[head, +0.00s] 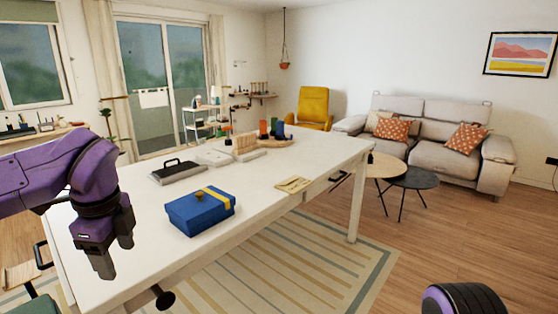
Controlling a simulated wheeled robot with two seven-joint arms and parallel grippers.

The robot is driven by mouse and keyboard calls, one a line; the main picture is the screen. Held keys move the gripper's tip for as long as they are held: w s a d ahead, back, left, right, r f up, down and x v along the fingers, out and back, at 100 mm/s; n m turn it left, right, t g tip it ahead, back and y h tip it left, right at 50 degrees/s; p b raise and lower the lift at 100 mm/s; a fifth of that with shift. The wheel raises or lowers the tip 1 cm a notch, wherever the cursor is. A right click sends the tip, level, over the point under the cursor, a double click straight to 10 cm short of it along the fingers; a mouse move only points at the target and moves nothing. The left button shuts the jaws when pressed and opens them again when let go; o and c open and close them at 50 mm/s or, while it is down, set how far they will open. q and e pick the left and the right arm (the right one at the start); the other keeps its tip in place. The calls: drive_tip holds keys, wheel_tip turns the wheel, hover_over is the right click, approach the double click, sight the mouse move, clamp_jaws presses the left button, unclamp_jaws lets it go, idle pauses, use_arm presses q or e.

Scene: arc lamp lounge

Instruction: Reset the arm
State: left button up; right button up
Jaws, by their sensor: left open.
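My left arm, purple and black, comes in from the left in the head view. Its gripper (106,262) points down over the near left part of the white table (150,262). The gripper is open, and I see nothing between its fingers. It is to the left of a blue box (196,215) with a yellow band and apart from it. Of my right arm only a rounded purple and black part shows at the bottom right edge. My right gripper is not in view.
A dark-handled grey item (179,171), a wooden rack (244,145) and several cups stand farther back on the table. A small tan cloth or pad (293,185) lies near its right edge. Two round low tables (412,178) and a sofa (440,155) stand beyond. Floor at right is clear.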

use_arm(q)
drive_tip(key=w+a+f+m+t+y, duration=0.45)
drive_tip(key=f+m+y, duration=0.2)
drive_tip(key=m, duration=0.65)
drive_tip(key=s+d+f+m+t+h, duration=0.1)
drive_tip(key=s+d+f+m, duration=0.15)
drive_tip(key=f+m, duration=0.95)
drive_tip(key=s+d+f+m+t+h, duration=0.1)
drive_tip(key=s+d+f+m+t, duration=0.15)
drive_tip(key=f+m, duration=0.85)
drive_tip(key=s+f+m+g, duration=0.2)
drive_tip(key=s+f+m, duration=0.2)
drive_tip(key=s, duration=0.4)
drive_tip(key=s+f+m+g+h, duration=0.1)
drive_tip(key=s+f+m+g, duration=0.1)
drive_tip(key=s+f+m, duration=0.2)
drive_tip(key=s+a+f+m+g+h, duration=0.1)
drive_tip(key=s+f+m+g, duration=0.1)
drive_tip(key=s+f, duration=0.6)
drive_tip(key=s+m, duration=0.1)
drive_tip(key=s, duration=0.5)
drive_tip(key=shift+s+f+m, duration=0.15)
drive_tip(key=shift+f+m, duration=0.2)
drive_tip(key=shift+m, duration=0.05)
